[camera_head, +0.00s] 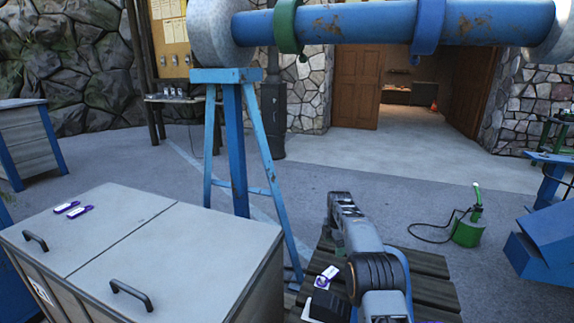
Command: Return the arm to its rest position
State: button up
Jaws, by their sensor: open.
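My arm (355,222) rises from the bottom edge, right of centre, in the head view. A grey link reaches away and slightly left, with a dark ringed joint (375,272) nearer to me. The arm is in front of a dark slatted wooden surface (428,265). A white and purple tag (328,276) shows just left of the arm, beside a dark block (328,306).
A grey cabinet (150,235) with two lids and handles stands at left, two purple tags on it. A blue trestle (236,150) stands behind it. A blue roller (400,20) spans above. A green can (468,230) and blue machine (540,235) are at right.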

jog(key=s+a+r+m+t+p, duration=0.1)
jog(key=s+r+m+p, duration=0.5)
jog(key=s+r, duration=0.3)
jog(key=s+a+r+m+t+p, duration=0.1)
jog(key=s+r+m+p, duration=0.5)
jog(key=s, duration=1)
jog(key=s+r+m+t+p, duration=0.1)
jog(key=s+r+m+p, duration=0.4)
jog(key=s+r+m, duration=0.4)
jog(key=s+r, duration=0.4)
jog(key=r, duration=0.1)
jog(key=shift+s+a+r+m+p, duration=0.2)
jog(key=shift+s+a+m+p, duration=0.1)
jog(key=shift+a+p, duration=0.1)
